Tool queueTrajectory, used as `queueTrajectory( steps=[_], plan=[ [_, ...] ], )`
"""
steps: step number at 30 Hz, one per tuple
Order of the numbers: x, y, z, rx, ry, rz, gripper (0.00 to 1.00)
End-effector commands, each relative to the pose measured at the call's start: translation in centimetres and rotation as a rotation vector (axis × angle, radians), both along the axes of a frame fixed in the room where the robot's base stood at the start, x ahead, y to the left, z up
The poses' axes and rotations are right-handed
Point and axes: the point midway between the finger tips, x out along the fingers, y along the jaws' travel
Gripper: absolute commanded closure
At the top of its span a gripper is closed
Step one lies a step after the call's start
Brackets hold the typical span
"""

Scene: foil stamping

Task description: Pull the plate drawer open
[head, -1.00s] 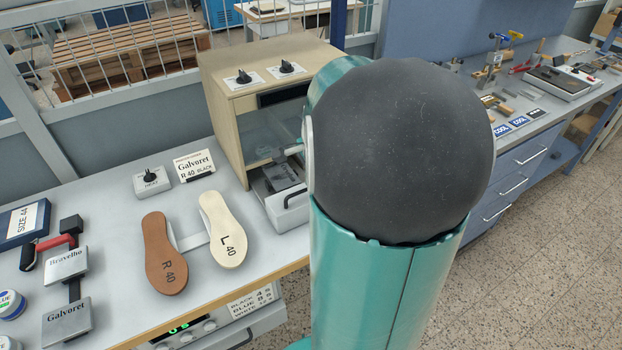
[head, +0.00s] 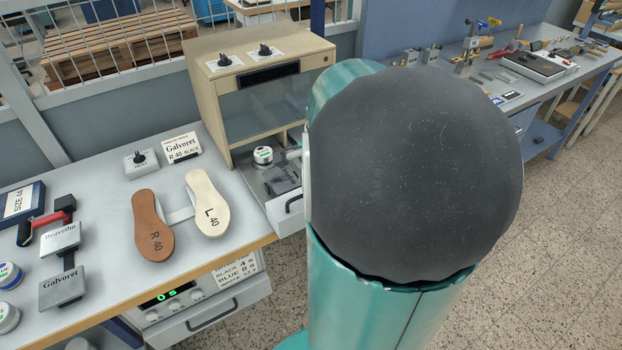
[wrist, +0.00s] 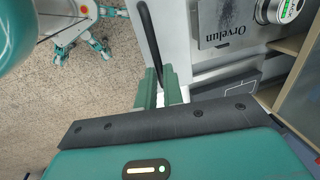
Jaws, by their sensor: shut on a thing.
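The plate drawer is the pale tray at the foot of the wooden cabinet (head: 228,108). It stands out from the cabinet, and its front (head: 290,218) shows in the head view beside my arm. In the wrist view my gripper's green fingers (wrist: 160,82) are shut on the dark bar handle (wrist: 149,38) of the pale drawer front (wrist: 177,28). Inside the drawer lie a grey plate marked Orvelun (wrist: 222,30) and a round tin (wrist: 283,10), which also shows in the head view (head: 263,157). My arm hides the gripper and the drawer's right part in the head view.
A brown R 40 insole (head: 153,228) and a cream L 40 insole (head: 207,205) lie left of the drawer. A Galvoret plate (head: 62,288) and a Bravelho plate (head: 60,238) lie farther left. A lower drawer (head: 215,320) sits under the bench. Speckled floor is clear at right.

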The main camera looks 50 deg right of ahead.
Motion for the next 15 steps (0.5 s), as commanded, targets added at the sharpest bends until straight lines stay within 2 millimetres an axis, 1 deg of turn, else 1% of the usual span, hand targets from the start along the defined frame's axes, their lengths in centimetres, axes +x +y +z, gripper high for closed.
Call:
queueTrajectory(
  steps=[9, 15],
  plan=[
    [-1.5, 0.5, 0.1, -0.001, -0.003, 0.000, 1.00],
    [-1.8, 0.6, 0.1, -0.001, -0.003, 0.000, 1.00]
  ],
)
